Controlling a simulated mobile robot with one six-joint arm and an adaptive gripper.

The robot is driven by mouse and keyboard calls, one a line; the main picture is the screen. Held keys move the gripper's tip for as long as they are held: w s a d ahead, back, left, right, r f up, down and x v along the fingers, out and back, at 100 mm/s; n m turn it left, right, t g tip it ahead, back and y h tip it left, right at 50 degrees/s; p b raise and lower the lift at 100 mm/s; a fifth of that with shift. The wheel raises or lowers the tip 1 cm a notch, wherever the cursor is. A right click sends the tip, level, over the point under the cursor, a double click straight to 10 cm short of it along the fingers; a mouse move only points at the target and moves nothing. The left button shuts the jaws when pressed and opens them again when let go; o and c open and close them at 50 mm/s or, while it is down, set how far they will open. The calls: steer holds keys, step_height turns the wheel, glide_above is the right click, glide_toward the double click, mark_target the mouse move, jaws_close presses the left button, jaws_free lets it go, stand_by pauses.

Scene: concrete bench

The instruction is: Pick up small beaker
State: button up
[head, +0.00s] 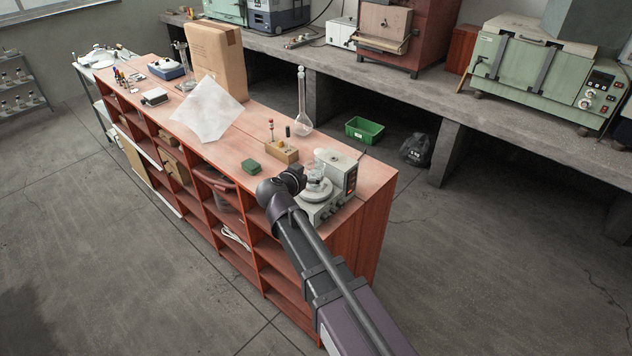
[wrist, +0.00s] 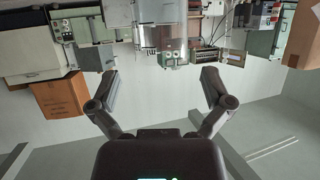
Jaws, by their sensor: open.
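A small pale glass vessel (head: 316,183), which may be the small beaker, stands on the round top of a grey stirrer-like device (head: 343,172) at the near end of the red wooden shelf unit. It is small and partly blocked by my arm, so its exact shape is unclear. My gripper (wrist: 160,82) is open in the wrist view, its two dark fingers wide apart with nothing between them. In the head view my dark wrist end is just left of the device; the fingertips cannot be made out there. No beaker shows in the wrist view, which looks across the room upside down.
The floor in front is open.

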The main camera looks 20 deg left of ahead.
mark_target(310, 172)
steer(key=shift+w+f, duration=0.1)
steer(key=shift+w, duration=0.15)
steer(key=b+x, duration=0.2)
steer(key=x, duration=0.2)
steer(key=shift+f, duration=0.25)
steer(key=shift+w+f, duration=0.1)
steer(key=shift+w, duration=0.4)
steer(key=shift+c, duration=0.2)
steer(key=c, duration=1)
